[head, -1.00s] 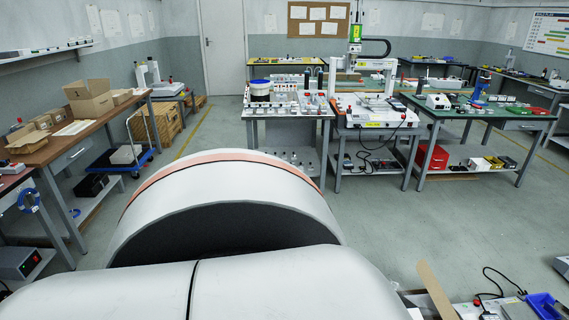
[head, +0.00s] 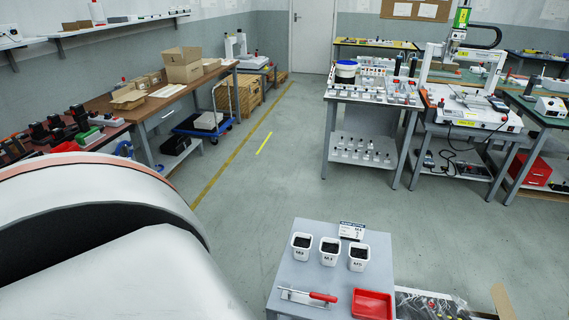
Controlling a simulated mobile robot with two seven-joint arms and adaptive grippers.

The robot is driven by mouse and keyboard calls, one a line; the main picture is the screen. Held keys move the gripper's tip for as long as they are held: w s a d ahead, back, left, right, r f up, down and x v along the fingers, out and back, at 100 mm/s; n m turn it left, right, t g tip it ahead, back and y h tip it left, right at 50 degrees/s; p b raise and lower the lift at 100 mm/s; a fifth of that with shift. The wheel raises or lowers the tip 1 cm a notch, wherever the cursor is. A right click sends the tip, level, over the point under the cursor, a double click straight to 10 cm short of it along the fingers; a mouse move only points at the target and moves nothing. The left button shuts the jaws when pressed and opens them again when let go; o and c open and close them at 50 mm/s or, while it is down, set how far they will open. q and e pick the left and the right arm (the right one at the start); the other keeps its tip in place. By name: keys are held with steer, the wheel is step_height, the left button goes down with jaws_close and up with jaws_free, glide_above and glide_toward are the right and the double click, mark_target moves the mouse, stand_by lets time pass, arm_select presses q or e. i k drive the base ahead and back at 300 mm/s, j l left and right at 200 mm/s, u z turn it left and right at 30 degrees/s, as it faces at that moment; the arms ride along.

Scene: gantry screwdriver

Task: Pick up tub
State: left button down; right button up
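Three small white tubs with dark contents stand in a row on a small grey table: a left tub (head: 302,246), a middle tub (head: 330,252) and a right tub (head: 358,257). Their front labels are too small to read surely. A larger white tub with a blue lid (head: 345,72) stands on the far bench. Neither gripper is in view. A large white link of my own arm fills the lower left, well apart from the tubs.
The small grey table (head: 298,271) also holds a red tray (head: 372,304), a red-handled tool (head: 322,297) and a sign (head: 352,231). A clear bag of dark parts (head: 430,304) lies right of it. Open floor (head: 265,185) lies between this table and the far benches.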

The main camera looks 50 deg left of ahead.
mark_target(330, 248)
steer(key=u, duration=1.2)
steer(key=z, duration=2.6)
steer(key=u, duration=2.6)
steer(key=i+j+z, duration=0.15)
steer(key=j, duration=0.25)
steer(key=i+j+z, duration=0.15)
steer(key=j, duration=0.3)
steer(key=k, duration=0.05)
